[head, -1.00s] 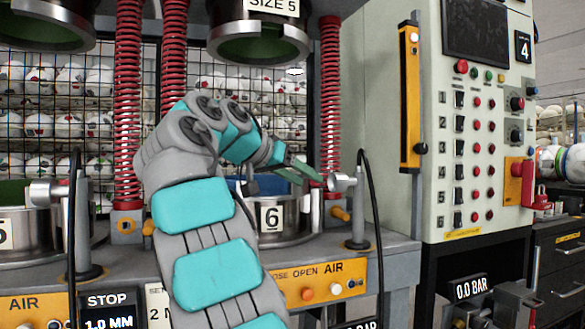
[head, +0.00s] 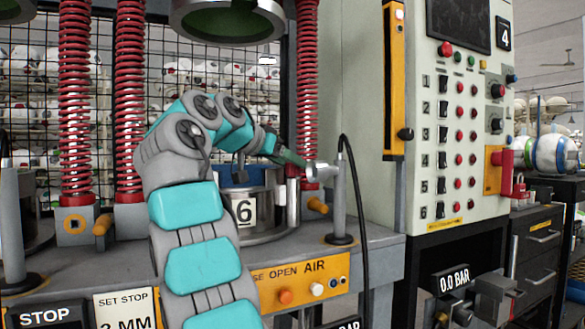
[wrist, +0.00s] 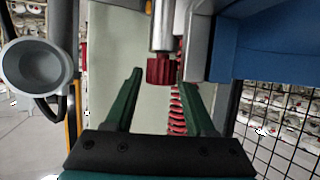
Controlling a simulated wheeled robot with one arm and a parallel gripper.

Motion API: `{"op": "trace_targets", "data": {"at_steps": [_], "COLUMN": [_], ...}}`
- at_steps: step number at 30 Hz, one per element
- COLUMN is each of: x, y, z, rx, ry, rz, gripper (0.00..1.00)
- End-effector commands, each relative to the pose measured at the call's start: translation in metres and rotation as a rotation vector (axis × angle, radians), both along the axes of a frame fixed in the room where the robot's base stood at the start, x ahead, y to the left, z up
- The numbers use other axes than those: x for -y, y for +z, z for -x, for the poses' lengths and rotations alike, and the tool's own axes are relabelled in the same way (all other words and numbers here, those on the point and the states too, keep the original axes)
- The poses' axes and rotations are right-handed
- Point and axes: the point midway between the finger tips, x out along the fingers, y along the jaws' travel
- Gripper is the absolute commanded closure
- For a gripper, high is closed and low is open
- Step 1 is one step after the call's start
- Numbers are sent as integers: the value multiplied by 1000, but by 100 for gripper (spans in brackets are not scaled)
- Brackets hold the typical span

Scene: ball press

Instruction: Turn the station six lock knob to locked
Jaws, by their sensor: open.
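A red ribbed knob (wrist: 160,71) hangs at the end of a metal shaft in the wrist view. It appears between the two green fingertips of my gripper (wrist: 162,78). The fingers are apart, with a visible gap on each side of the knob; I cannot tell how deep it sits between them. No mark showing locked or unlocked is readable. In the head view, my gripper (head: 298,162) is above and right of the metal cylinder labelled 6 (head: 245,211), beside a silver nozzle (head: 322,170). The knob cannot be made out clearly there.
Red springs (head: 307,90) rise behind. A control cabinet (head: 465,130) with switches stands at right. A blue block (wrist: 270,45) is close by in the wrist view.

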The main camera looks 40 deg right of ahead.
Motion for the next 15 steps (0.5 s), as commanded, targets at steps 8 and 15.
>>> {"op": "trace_targets", "data": {"at_steps": [8,15], "x": [6,6], "y": [-2,-2], "z": [-2,-2], "rx": [0,-1], "ry": [2,2], "rz": [2,2], "gripper": [45,67]}}
